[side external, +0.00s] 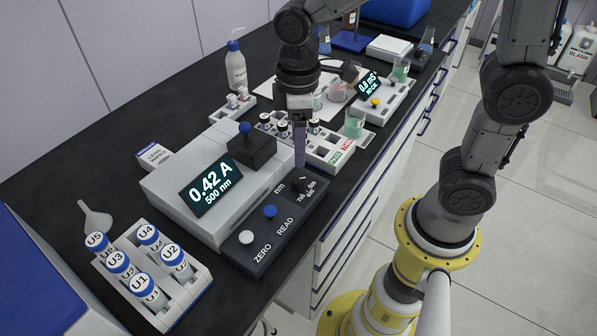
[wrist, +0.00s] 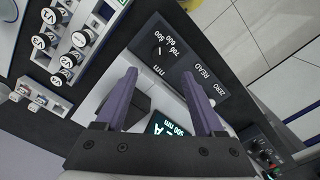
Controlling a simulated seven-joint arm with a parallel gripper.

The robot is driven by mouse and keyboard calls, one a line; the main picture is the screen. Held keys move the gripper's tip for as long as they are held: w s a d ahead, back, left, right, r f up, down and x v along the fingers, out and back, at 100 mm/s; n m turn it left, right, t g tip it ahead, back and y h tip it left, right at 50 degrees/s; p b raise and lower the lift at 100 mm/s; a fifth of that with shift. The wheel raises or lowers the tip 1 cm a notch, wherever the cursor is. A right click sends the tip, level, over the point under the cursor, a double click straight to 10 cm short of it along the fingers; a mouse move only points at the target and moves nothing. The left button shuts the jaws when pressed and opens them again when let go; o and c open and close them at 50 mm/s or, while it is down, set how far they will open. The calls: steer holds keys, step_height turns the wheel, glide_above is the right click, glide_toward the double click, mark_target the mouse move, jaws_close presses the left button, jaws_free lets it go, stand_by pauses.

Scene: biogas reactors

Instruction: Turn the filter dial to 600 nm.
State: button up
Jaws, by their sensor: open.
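The filter dial (side external: 302,186) is a small black knob at the far end of the dark control panel (side external: 262,243), beside the "nm" label. In the wrist view the dial (wrist: 160,50) sits ahead of my fingertips, with printed numbers around it; its pointer is too small to read surely. The photometer display (side external: 211,187) reads 0.42 A and 500 nm. My gripper (side external: 299,163) points down with purple fingers, above and slightly behind the dial, apart from it. In the wrist view my gripper (wrist: 160,74) is open, with nothing between its fingers.
A blue READ button (side external: 270,211) and a white ZERO button (side external: 246,237) share the panel. A black cuvette cover with a blue knob (side external: 245,128) stands on the photometer. A vial rack (side external: 325,150) lies close behind my gripper. Capped vials stand in a front rack (side external: 190,296).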

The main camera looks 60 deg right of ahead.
mark_target(299, 178)
step_height(299, 178, down, 9)
steer(key=shift+r, duration=0.1)
steer(key=shift+c, duration=0.2)
jaws_close()
stand_by(0.4)
